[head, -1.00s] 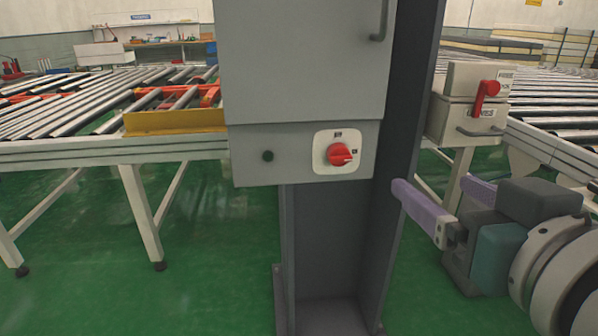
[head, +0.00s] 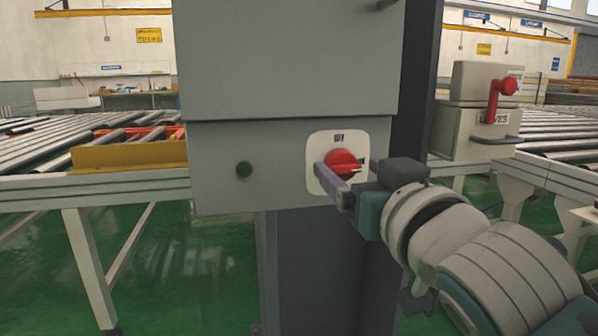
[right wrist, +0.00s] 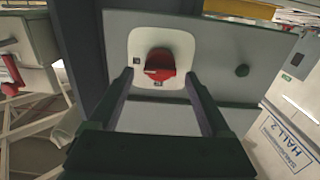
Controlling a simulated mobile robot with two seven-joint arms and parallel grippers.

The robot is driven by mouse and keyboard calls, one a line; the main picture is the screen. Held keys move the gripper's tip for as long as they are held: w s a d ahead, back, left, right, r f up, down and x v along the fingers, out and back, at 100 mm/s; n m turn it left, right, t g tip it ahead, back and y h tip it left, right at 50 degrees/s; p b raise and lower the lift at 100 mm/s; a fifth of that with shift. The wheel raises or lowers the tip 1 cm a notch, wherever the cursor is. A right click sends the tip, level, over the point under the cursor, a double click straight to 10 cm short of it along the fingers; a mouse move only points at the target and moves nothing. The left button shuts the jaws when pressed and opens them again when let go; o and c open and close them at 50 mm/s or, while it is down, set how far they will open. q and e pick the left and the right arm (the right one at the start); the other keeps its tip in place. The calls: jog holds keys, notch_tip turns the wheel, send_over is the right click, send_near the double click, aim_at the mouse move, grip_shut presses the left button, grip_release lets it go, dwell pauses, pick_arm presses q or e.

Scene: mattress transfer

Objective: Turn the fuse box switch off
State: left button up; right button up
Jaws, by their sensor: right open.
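The fuse box (head: 290,70) is a grey cabinet on a dark column. Its red rotary switch (head: 343,164) sits on a white plate (head: 325,142) on the lower panel. The switch also shows in the right wrist view (right wrist: 160,64). My right gripper (head: 347,172) is open in front of the switch, its purple fingers to either side of the red knob in the head view. In the right wrist view the two fingers (right wrist: 161,82) point at the plate, with the knob between and just beyond the tips. Contact cannot be told. My left gripper is not in view.
A dark green button (head: 244,170) is on the panel left of the switch. A grey box with a red lever (head: 495,97) stands to the right. Roller conveyors (head: 60,150) run on both sides. A yellow beam (head: 125,154) lies at the left.

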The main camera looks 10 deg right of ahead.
jog(key=shift+w, duration=0.95)
jog(key=shift+c, duration=0.2)
grip_shut()
